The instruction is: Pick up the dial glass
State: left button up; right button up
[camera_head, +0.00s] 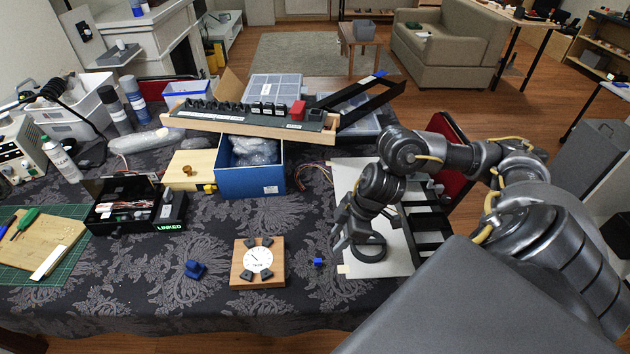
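A round dark-rimmed piece (370,251), which looks like the dial glass, lies on a pale board at right of centre. A wooden block (240,273) with a white dial face (258,260) and several dark corner pieces sits left of it, on the dark patterned cloth. My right gripper (358,245) points down at the round piece and hides part of it. I cannot tell whether its fingers touch the piece or how far they are open. My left gripper is not in view.
A small blue part (319,262) and a blue knob-like part (195,269) lie near the block. A black box (137,209) marked LINKED and a blue bin (249,181) stand behind. Black rails (424,222) lie on the pale board (350,178) beside my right arm.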

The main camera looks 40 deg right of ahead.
send_over(319, 260)
jog(key=s+d, duration=0.1)
jog(key=d, duration=0.1)
notch_tip(319, 260, down, 4)
jog(key=shift+s+a+f+b, duration=0.1)
jog(key=shift+s+f+b, duration=0.05)
jog(key=shift+f+b, duration=0.15)
jog(key=shift+b+x, duration=0.3)
jog(key=shift+x, duration=2.6)
jog(key=shift+s, duration=0.15)
grip_shut()
